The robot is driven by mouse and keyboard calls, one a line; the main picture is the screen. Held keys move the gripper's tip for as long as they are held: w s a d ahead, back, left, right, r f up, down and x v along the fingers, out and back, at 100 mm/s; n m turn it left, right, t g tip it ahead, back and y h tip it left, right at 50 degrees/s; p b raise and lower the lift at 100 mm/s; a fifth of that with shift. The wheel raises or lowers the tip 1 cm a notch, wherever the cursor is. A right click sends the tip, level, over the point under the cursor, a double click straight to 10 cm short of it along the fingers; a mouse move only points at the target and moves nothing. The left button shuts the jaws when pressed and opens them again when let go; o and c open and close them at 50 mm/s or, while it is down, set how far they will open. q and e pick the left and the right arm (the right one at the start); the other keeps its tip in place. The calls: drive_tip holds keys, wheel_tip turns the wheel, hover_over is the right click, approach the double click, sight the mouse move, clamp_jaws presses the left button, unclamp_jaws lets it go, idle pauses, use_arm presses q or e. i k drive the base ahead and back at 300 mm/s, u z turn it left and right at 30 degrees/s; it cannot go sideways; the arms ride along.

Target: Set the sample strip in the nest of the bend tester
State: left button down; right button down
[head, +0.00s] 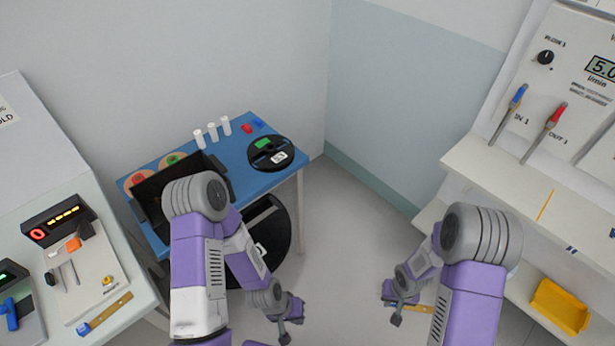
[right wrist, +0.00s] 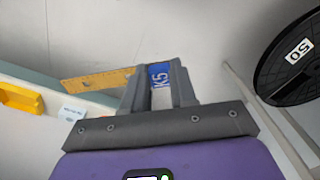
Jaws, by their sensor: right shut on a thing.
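My right gripper (head: 402,300) is shut on a flat yellow strip (head: 422,308) and holds it over open floor. In the right wrist view the yellow strip (right wrist: 100,82) sticks out left of the fingers (right wrist: 160,88); its blue end, marked K5 (right wrist: 159,76), sits between them. My left gripper (head: 287,312) hangs over the floor near the blue table; its jaw opening is unclear. On the left bench, a pale plate (head: 88,290) with a dark display unit (head: 62,222) may be the bend tester. A similar yellow strip with a blue end (head: 108,312) lies at its front. I cannot make out a nest.
The blue table (head: 284,178) holds a black bin (head: 150,190), white bottles (head: 212,134) and a black reel (head: 268,153). A big black reel (head: 285,225) is below it. A yellow tray (head: 560,307) is low right. Floor between the benches is clear.

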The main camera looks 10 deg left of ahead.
sight(70, 286)
drive_tip(key=u, duration=1.9)
